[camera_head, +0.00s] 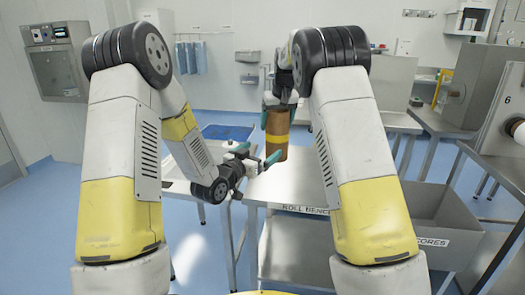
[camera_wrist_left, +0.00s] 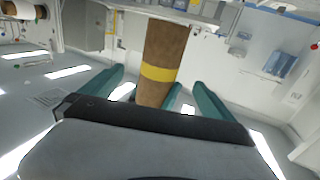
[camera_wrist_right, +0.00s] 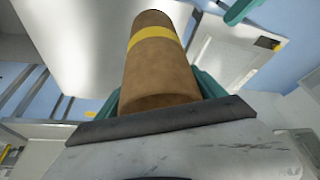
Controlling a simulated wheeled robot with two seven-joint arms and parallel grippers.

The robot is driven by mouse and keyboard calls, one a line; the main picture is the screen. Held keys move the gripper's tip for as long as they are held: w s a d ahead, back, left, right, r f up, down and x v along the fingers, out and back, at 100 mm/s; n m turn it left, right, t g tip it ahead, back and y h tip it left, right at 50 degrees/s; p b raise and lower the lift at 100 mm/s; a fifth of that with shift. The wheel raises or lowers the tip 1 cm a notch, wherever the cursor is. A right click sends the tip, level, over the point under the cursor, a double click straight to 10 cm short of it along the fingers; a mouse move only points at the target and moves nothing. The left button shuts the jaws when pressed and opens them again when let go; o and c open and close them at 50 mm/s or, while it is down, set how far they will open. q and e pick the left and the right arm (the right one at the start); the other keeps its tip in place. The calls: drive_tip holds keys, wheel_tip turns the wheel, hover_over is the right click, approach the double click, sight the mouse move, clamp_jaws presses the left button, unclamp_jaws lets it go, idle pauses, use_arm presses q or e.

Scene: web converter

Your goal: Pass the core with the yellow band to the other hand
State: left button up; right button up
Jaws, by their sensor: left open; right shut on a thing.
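The brown cardboard core (camera_head: 277,126) with a yellow band hangs upright above the bench in the head view. My right gripper (camera_head: 281,101) is shut on its upper part. The right wrist view shows the core (camera_wrist_right: 158,75) between the teal fingers, with the band toward the far end. My left gripper (camera_head: 259,155) is open beside the core's lower end. In the left wrist view the core (camera_wrist_left: 160,50) appears between the spread teal fingers (camera_wrist_left: 158,95), its band just above their tips. I cannot tell whether they touch it.
The steel bench (camera_head: 300,185) labelled "ROLL BENCH" lies below the core. A grey bin (camera_head: 435,215), its label partly hidden by my arm, stands to the right. A blue tray (camera_head: 226,132) lies behind my left arm. Machines and steel tables stand at the right.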

sight(277, 135)
use_arm(q)
drive_tip(key=x, duration=1.2)
drive_tip(key=c, duration=1.4)
drive_tip(key=shift+c, duration=0.6)
use_arm(e)
drive_tip(key=o, duration=1.5)
drive_tip(key=shift+r, duration=0.1)
